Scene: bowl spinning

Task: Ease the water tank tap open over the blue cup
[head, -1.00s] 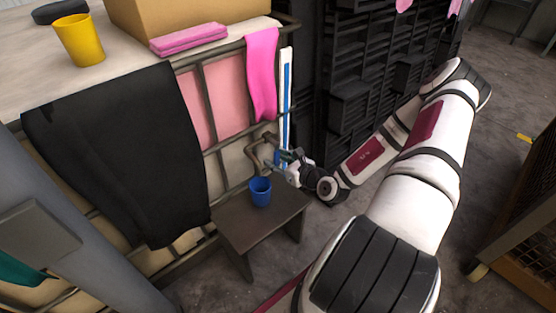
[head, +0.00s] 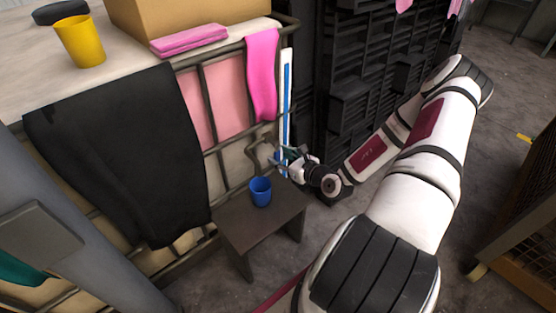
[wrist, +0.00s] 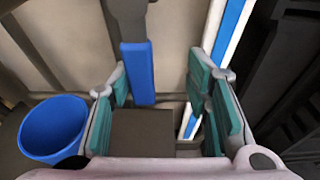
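The blue cup (head: 260,192) stands upright on a small dark stool (head: 240,222), below the tap. It also shows at the lower left of the wrist view (wrist: 53,128). The tap (head: 256,158) is a bent brown metal pipe at the front of the tank. In the wrist view, its blue handle (wrist: 138,72) hangs ahead of my gripper (wrist: 165,100), left of centre between the teal-padded fingers. The fingers are apart, and I see no clear contact with the handle. In the head view my gripper (head: 285,158) is just right of the tap and above the cup.
A blue-and-white upright strip (head: 286,95) stands close behind my gripper. Black stacked crates (head: 350,90) are to its right. A black cloth (head: 115,155) and a pink cloth (head: 262,75) hang on the tank frame. A yellow cup (head: 80,42) stands on top.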

